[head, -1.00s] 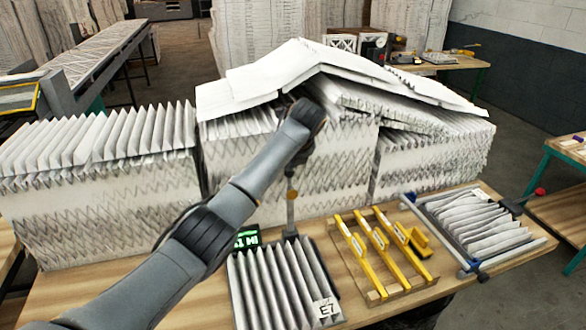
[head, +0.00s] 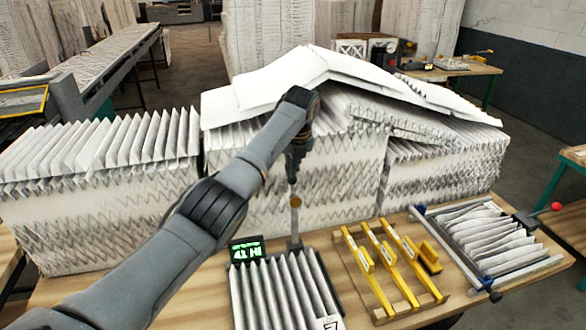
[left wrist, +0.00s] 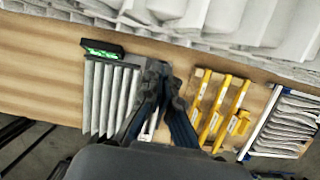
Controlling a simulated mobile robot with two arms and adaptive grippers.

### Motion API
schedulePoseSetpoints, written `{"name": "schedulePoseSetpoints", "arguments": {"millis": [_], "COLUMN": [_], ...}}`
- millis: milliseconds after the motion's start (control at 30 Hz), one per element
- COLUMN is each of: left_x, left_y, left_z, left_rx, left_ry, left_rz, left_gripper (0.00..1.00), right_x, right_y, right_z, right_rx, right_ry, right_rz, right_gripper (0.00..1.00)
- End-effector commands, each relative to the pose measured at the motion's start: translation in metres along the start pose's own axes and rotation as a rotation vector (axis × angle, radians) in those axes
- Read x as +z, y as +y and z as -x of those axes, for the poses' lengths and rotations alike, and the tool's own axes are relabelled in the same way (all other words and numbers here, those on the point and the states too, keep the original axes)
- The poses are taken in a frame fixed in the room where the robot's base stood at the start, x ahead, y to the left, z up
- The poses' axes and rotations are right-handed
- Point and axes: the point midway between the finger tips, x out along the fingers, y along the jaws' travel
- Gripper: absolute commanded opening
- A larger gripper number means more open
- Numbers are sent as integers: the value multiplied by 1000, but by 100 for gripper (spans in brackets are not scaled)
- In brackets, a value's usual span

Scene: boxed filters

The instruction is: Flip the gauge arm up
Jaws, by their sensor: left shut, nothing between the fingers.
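The gauge arm (head: 294,222) is a thin grey rod with a brass-coloured disc on it. It stands upright at the back edge of a pleated white filter (head: 285,292), beside a black display box (head: 247,250) with green characters. My left gripper (head: 292,178) is at the top of the rod; whether it touches the rod cannot be told. In the left wrist view my left gripper (left wrist: 158,72) is shut and empty, its fingers covering the filter's right side and hiding the rod. The display box (left wrist: 101,48) shows there too. My right gripper is not in view.
A wooden rack with yellow levels (head: 380,262) lies right of the filter. A clamp frame holding another filter (head: 480,235) is farther right. Tall filter stacks (head: 340,170) with slanting sheets on top stand close behind. Bare table shows left of the display.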

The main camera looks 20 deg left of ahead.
Motion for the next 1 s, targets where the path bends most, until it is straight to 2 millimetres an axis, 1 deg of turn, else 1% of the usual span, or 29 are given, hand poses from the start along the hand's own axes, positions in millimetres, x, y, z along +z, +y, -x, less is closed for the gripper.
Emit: {"name": "schedulePoseSetpoints", "arguments": {"millis": [33,200,267,367,467,700,800,900,1000], "left_x": [0,1,1,1,0,-4,-6,-7,-8], "left_y": [4,5,5,5,4,2,1,1,1], "left_z": [-7,-7,-6,1,18,75,96,112,122], "left_rx": [9,10,10,9,6,1,-1,-1,0], "left_ry": [0,-2,-2,-4,-7,-13,-12,-13,-12], "left_rz": [4,5,5,5,4,2,2,2,1], "left_gripper": [0,0,0,0,0,0,0,0,0], "right_x": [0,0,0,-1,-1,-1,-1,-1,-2], "right_y": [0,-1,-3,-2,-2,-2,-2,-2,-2], "right_z": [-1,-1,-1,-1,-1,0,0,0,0], "right_rx": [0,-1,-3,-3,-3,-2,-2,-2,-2], "right_ry": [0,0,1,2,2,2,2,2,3], "right_rz": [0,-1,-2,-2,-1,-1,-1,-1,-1], "right_gripper": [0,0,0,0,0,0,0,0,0]}}
